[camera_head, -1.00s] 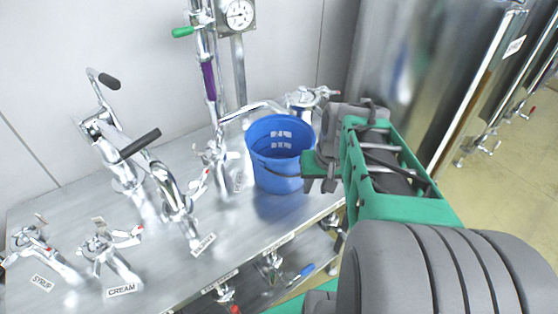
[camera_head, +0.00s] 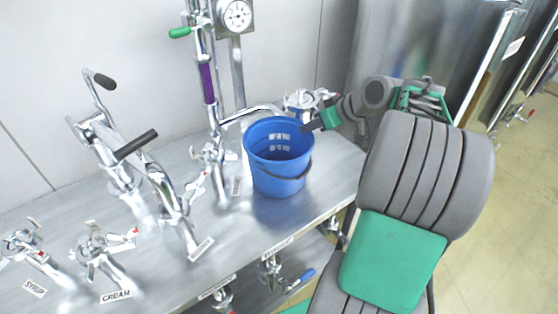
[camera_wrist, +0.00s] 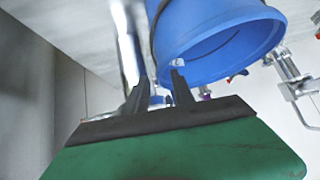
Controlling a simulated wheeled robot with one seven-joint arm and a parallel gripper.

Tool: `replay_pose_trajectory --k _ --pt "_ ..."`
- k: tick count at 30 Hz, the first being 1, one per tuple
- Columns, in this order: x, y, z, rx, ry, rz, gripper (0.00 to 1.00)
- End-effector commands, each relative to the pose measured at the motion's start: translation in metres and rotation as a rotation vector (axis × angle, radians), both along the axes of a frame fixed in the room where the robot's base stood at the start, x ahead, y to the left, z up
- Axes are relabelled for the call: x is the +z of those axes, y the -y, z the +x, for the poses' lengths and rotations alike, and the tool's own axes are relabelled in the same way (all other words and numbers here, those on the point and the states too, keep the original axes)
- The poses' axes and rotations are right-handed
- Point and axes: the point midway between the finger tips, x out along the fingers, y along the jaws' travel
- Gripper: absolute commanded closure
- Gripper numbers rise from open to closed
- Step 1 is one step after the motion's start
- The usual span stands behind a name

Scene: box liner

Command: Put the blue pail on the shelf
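The blue pail (camera_head: 283,187) stands upright on a steel shelf-like top (camera_head: 232,237), near its back right part. Its dark handle (camera_head: 296,174) hangs down around the front side. My gripper (camera_head: 309,127) is at the back right of the pail, close to its rim. In the wrist view my gripper (camera_wrist: 161,86) has its two dark fingers apart with nothing held between them. The pail (camera_wrist: 205,30) shows just beyond the fingers, with its open rim in view. I cannot tell whether a finger touches it.
Chrome taps and levers (camera_head: 165,195) crowd the left of the top. A post with a purple grip (camera_head: 207,84) and a gauge (camera_head: 236,15) rises behind the pail. A chrome fitting (camera_head: 301,102) is behind its right side. Tall steel cabinets (camera_head: 425,40) stand at the right.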

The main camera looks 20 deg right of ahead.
Motion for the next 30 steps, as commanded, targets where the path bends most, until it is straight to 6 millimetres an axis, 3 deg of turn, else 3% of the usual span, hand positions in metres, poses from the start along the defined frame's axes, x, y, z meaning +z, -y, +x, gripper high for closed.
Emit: replay_pose_trajectory --k 9,17,28,30 --pt "-0.036 -0.014 0.031 0.000 -0.002 0.001 0.70" --pt "-0.041 -0.014 0.035 -0.003 -0.001 -0.002 0.70" --pt "-0.041 -0.014 0.035 -0.003 -0.002 -0.001 0.99" --pt "-0.041 -0.014 0.035 -0.003 -0.002 -0.001 1.00"
